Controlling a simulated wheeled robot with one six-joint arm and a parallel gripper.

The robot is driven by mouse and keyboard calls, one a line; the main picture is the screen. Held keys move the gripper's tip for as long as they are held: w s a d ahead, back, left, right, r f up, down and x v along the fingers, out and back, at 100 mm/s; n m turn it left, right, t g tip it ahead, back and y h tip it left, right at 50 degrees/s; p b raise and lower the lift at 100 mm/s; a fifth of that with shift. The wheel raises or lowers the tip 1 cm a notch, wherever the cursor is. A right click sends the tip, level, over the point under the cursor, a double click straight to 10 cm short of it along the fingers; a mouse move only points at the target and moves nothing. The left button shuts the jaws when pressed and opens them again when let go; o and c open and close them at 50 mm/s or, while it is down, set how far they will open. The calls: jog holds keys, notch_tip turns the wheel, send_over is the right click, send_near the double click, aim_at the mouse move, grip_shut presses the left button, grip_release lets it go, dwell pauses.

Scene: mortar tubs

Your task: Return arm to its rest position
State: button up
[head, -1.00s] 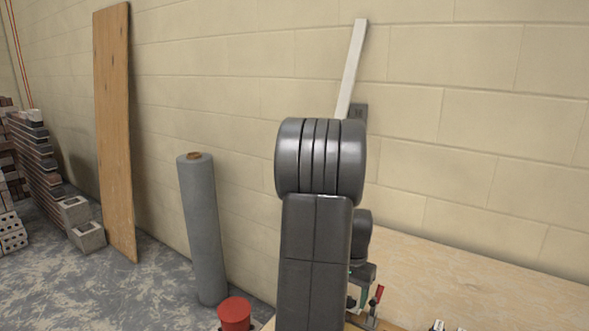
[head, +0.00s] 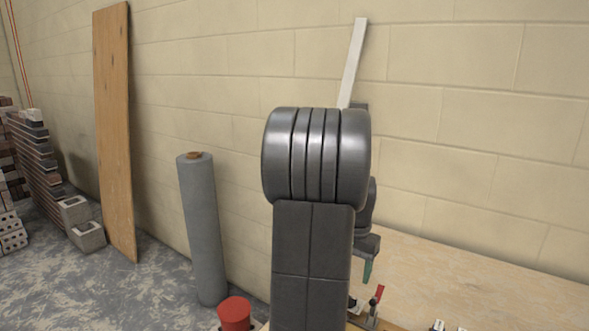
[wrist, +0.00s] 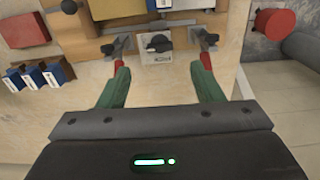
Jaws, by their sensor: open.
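My gripper (wrist: 161,85) shows in the wrist view with its two green fingers spread apart and nothing between them. It is above a wooden work surface (wrist: 75,75). In the head view my dark arm stands upright in the middle and hides most of my gripper; one green fingertip (head: 368,271) shows to the right of the arm, above the bench (head: 470,275).
Red-handled clamps (wrist: 205,40) flank a grey block with a black knob (wrist: 157,47) on the bench. Blue-and-white boxes (wrist: 35,76) stand at left. A red cylinder (head: 235,313), a grey roll (head: 203,230) and a leaning board (head: 115,130) are left of my arm.

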notch_tip(320, 180, down, 9)
jog(key=shift+s+r, duration=0.1)
jog(key=shift+r, duration=0.05)
jog(key=n, duration=0.4)
jog(key=shift+r+n, duration=0.1)
jog(key=shift+n, duration=0.2)
jog(key=n, duration=0.4)
jog(key=shift+d+n+p, duration=0.1)
jog(key=shift+n+p, duration=0.2)
jog(key=n, duration=0.4)
jog(key=shift+n, duration=0.3)
jog(key=shift+d+n+p, duration=0.1)
jog(key=shift+n+p, duration=0.3)
jog(key=shift+n, duration=1.7)
